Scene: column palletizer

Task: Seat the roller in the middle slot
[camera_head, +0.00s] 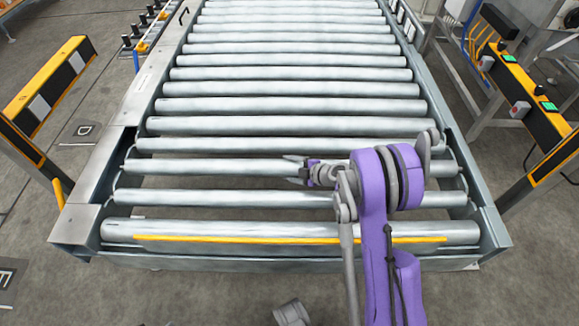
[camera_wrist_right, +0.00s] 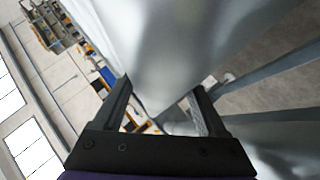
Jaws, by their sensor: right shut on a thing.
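The silver roller (camera_head: 215,167) lies crosswise in the conveyor frame, third from the front edge. My right gripper (camera_head: 297,169) is shut on it near its middle, with the purple right arm reaching over from the front right. In the right wrist view the roller (camera_wrist_right: 165,45) fills the space between the two dark fingers (camera_wrist_right: 160,110). The roller looks about level and parallel to its neighbours. Its left end is near the left side rail; my arm hides part of its right side. I cannot tell whether its ends sit in the slots. My left gripper is not in view.
Neighbouring rollers lie in front (camera_head: 220,197) and behind (camera_head: 230,145), with gaps between. The front crossbar has a yellow strip (camera_head: 250,239). Metal side rails (camera_head: 115,150) bound the conveyor. Yellow-black posts stand left (camera_head: 48,85) and right (camera_head: 525,95).

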